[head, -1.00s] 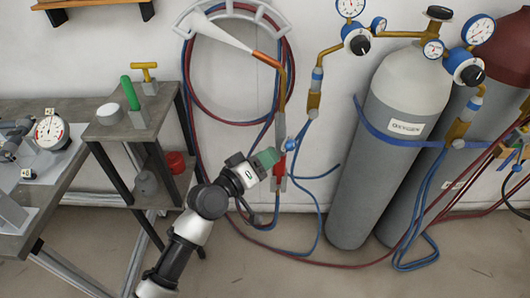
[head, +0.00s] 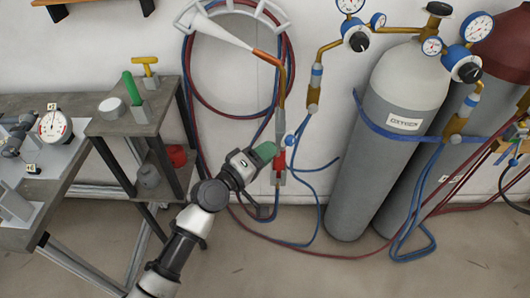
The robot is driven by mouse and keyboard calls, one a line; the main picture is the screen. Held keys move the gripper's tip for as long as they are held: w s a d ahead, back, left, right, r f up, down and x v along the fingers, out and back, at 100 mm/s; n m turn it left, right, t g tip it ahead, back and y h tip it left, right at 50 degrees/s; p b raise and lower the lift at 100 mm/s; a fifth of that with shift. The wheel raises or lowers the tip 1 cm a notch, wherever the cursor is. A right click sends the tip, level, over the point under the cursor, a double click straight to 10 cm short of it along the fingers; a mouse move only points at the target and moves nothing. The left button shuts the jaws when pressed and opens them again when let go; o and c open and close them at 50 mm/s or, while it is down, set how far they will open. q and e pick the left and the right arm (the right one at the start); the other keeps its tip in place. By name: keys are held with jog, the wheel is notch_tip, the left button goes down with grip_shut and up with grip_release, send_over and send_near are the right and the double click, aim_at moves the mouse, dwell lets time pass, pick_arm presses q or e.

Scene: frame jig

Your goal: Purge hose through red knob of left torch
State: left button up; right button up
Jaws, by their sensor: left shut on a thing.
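The left torch hangs upright against the wall, with a pale cone (head: 222,30) and copper tip at its top and a brass tube (head: 281,90) running down. Its red knob (head: 280,160) is low on the handle, with a blue knob (head: 289,140) just above it to the right. My left gripper (head: 266,152), with green fingers, reaches in from the lower left and is shut at the red knob. The fingers hide part of the knob. Red and blue hoses (head: 190,90) loop behind the torch. My right gripper is not in view.
A grey oxygen cylinder (head: 372,150) with regulators and gauges stands to the right, beside a maroon-topped one (head: 497,60). A small shelf stand (head: 135,120) and a bench with a dial gauge (head: 53,125) are at left. Hoses cross the floor at right.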

pick_arm(q)
jog(key=o, duration=0.9)
jog(key=b+v, duration=0.1)
jog(key=v, duration=1)
jog(key=shift+w+d, duration=0.1)
